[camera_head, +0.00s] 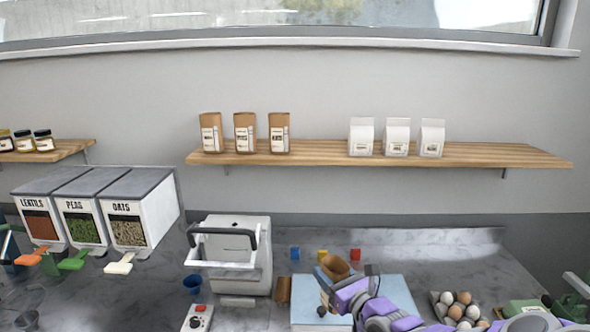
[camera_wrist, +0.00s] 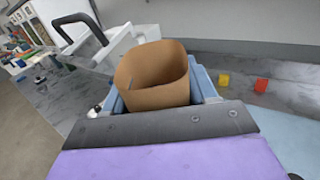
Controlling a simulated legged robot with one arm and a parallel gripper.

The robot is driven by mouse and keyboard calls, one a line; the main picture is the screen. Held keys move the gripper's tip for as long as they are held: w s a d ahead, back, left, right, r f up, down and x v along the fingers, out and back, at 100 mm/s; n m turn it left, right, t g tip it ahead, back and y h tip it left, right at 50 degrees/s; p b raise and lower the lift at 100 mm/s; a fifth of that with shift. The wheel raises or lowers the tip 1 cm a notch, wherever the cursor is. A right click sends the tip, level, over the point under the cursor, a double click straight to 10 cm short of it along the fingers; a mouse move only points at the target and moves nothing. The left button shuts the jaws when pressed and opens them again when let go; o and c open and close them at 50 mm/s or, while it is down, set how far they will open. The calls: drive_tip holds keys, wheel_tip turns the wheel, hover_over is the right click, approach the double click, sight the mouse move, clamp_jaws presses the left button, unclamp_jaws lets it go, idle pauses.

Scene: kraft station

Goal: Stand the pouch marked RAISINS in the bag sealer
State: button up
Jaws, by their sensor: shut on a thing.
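A brown paper pouch (camera_head: 334,267) with an open top is in my gripper (camera_head: 340,284), above the light blue surface right of the bag sealer. In the wrist view the pouch (camera_wrist: 152,78) sits between the blue fingers of my gripper (camera_wrist: 160,95), its open mouth facing up toward the camera. I cannot read its label. The bag sealer (camera_head: 232,262), a white machine with a black handle, stands left of the pouch and apart from it. In the wrist view the sealer (camera_wrist: 112,42) is behind and left of the pouch.
A light blue flat block (camera_head: 393,290) lies under my arm. Another brown item (camera_head: 283,290) stands beside the sealer. Yellow (camera_wrist: 223,81) and red (camera_wrist: 261,85) blocks lie behind. An egg tray (camera_head: 442,312) is at right, dispensers (camera_head: 145,210) at left. A shelf (camera_head: 325,155) holds bags.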

drive_tip(key=d+m+h, duration=0.1)
drive_tip(key=d+r+t+h, duration=0.1)
drive_tip(key=d, duration=0.1)
drive_tip(key=w+d+r+m+h, duration=0.1)
drive_tip(key=d, duration=0.1)
drive_tip(key=shift+m+t+h, duration=0.3)
drive_tip(key=shift+h, duration=0.1)
drive_tip(key=shift+a, duration=0.1)
